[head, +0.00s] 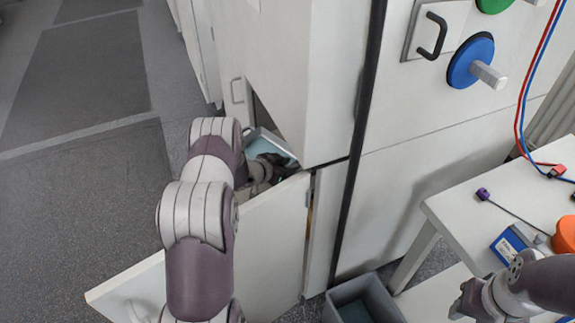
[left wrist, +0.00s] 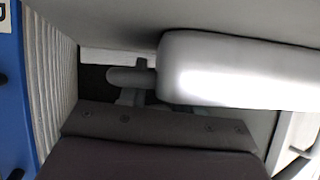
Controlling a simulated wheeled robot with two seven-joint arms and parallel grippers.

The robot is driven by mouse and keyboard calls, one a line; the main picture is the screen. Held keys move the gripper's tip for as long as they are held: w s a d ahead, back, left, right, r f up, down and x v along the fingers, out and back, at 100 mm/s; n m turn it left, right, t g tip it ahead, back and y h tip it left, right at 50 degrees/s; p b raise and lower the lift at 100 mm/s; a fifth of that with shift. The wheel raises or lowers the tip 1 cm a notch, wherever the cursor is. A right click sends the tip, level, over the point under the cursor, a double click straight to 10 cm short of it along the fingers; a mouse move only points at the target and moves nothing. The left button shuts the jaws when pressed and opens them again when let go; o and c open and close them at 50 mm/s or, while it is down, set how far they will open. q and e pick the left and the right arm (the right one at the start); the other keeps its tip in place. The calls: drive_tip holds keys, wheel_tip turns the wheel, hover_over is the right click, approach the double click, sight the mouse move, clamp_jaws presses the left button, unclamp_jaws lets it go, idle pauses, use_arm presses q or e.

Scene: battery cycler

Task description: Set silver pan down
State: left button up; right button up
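My left arm reaches into the open lower part of a white cabinet. The silver pan (head: 268,143) shows there as a pale, bluish-grey tilted shape, partly hidden by the cabinet edge and my arm. In the left wrist view the pan (left wrist: 240,70) is a large, smooth silver form with a stubby handle to its left. My left gripper (left wrist: 131,97) appears closed on that handle; its fingertips are small and partly hidden. In the head view the left gripper (head: 280,167) is dark, beside the pan. My right gripper (head: 468,300) is at the lower right, away from the pan; its finger gap is unclear.
An open cabinet door (head: 270,235) stands below my left arm. The cabinet's side wall (head: 310,80) rises close to the pan. A grey bin (head: 362,292) sits on the floor. A white table (head: 480,205) at right holds cables and a blue device (head: 512,243).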

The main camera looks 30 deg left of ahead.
use_arm(q)
drive_tip(key=shift+r, duration=0.15)
drive_tip(key=shift+s+r, duration=0.2)
drive_tip(key=p+v, duration=0.1)
drive_tip(key=v, duration=1)
drive_tip(key=shift+s+a+r, duration=0.1)
drive_tip(key=shift+s, duration=0.2)
